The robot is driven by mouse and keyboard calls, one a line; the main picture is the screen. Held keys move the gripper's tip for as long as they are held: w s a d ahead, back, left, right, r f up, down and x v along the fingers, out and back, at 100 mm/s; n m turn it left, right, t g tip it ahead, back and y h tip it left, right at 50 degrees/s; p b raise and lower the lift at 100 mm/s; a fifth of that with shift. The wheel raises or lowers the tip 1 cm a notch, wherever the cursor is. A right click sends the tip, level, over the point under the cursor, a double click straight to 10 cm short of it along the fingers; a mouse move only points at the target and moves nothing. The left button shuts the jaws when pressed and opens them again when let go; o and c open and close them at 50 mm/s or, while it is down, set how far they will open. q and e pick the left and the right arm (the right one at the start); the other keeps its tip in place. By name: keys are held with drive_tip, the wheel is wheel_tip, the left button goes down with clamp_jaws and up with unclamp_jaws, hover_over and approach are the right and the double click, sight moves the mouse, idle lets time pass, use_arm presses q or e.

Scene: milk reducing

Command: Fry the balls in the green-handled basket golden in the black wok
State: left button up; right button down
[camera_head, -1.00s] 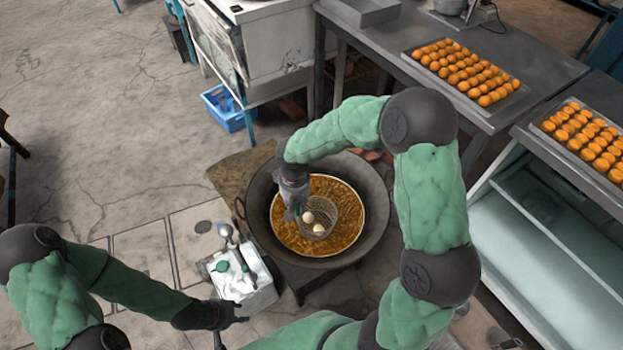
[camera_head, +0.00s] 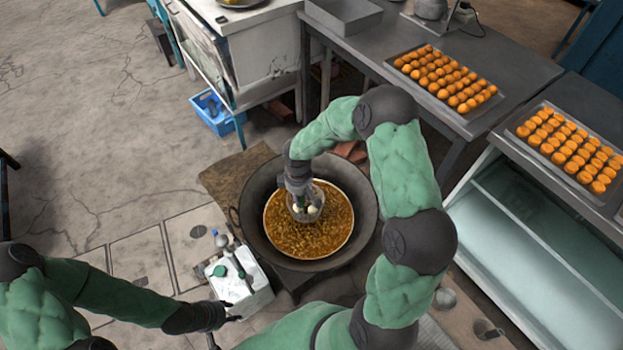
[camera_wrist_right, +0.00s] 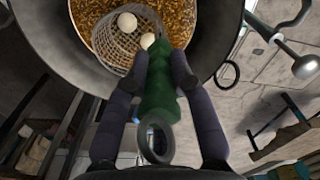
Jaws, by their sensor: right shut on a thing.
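The black wok (camera_head: 358,242) holds bubbling golden oil (camera_head: 310,238). My right gripper (camera_head: 298,192) is over the wok and shut on the green handle (camera_wrist_right: 160,88) of the wire basket (camera_head: 316,208). The basket is at the oil, in the upper part of the pool; how deep it sits I cannot tell. Two pale, whitish balls show in it, clearest in the right wrist view (camera_wrist_right: 127,22). My left gripper (camera_head: 232,318) is low at the left, beside the white box and apart from the wok; its fingers look spread and empty.
A white box (camera_head: 240,290) with ladles on it stands left of the wok. Trays of orange balls lie on the grey table (camera_head: 448,82) and on the glass-fronted counter (camera_head: 570,150) at the right. A blue crate (camera_head: 218,115) is on the floor.

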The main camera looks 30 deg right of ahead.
drive_tip(key=d+r+n+p, duration=0.2)
drive_tip(key=d+n+p, duration=0.1)
drive_tip(key=p, duration=0.2)
use_arm(q)
wheel_tip(320, 180, up, 7)
use_arm(e)
drive_tip(key=b, duration=0.5)
hover_over(311, 220)
wheel_tip(311, 220, down, 7)
use_arm(q)
wheel_tip(311, 220, down, 19)
drive_tip(key=b, duration=1.2)
drive_tip(key=shift+r+b, duration=0.2)
drive_tip(key=shift+b, duration=0.2)
use_arm(e)
drive_tip(key=shift+n, duration=0.4)
drive_tip(key=f, duration=1.5)
drive_tip(key=shift+w+d+f, duration=0.1)
drive_tip(key=shift+w+d, duration=0.05)
drive_tip(key=shift+d, duration=0.05)
idle(1.7)
